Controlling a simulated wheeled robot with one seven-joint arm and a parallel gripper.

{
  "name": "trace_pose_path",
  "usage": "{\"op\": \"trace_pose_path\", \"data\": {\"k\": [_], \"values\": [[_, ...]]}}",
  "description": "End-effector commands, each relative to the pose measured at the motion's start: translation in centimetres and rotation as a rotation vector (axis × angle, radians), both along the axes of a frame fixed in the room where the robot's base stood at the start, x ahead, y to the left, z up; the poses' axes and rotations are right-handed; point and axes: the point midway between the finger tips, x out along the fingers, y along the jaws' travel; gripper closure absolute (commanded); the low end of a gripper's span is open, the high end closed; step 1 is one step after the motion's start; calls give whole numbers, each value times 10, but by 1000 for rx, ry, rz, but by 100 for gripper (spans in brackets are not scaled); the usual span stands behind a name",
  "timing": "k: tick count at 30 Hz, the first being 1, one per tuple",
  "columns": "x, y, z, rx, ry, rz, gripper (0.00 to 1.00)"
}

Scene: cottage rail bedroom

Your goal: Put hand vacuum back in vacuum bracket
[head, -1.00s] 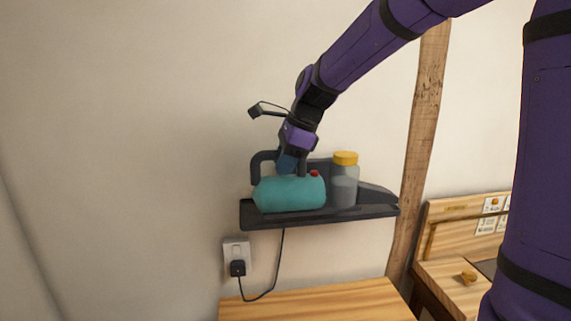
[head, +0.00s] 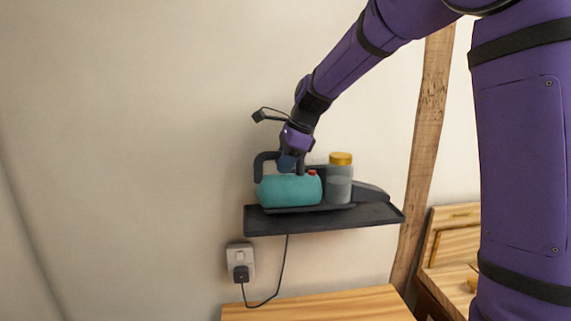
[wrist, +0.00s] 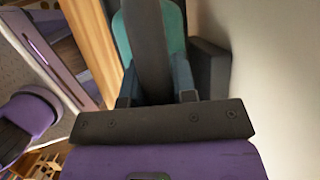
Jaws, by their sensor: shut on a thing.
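The hand vacuum has a teal body (head: 290,190), a grey see-through cup with a yellow cap (head: 340,180), a dark nozzle at right and a dark looped handle. My gripper (head: 290,164) is shut on the handle from above; the wrist view shows the dark handle (wrist: 152,50) between the fingers (wrist: 158,97). The vacuum is level, over a black wall tray (head: 320,222) with a cord beneath, probably the vacuum bracket. I cannot tell whether its underside touches the tray. The body hides the tray's back.
A white wall socket (head: 240,260) with a black plug and cord is below the tray. A wooden surface (head: 320,304) lies under it. A timber post (head: 427,130) stands to the right, by wooden furniture (head: 452,243). The wall at left is clear.

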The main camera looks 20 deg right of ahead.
Motion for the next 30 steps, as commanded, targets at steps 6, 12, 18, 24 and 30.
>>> {"op": "trace_pose_path", "data": {"k": [6, 12, 18, 24, 30], "values": [[0, 0, -13, 0, 0, 0, 100], [0, 0, -24, 0, -1, 0, 100], [0, 0, -29, 0, -1, 1, 100], [0, 0, -30, 0, -2, 0, 100], [0, 0, -30, 0, -2, 0, 65]]}}
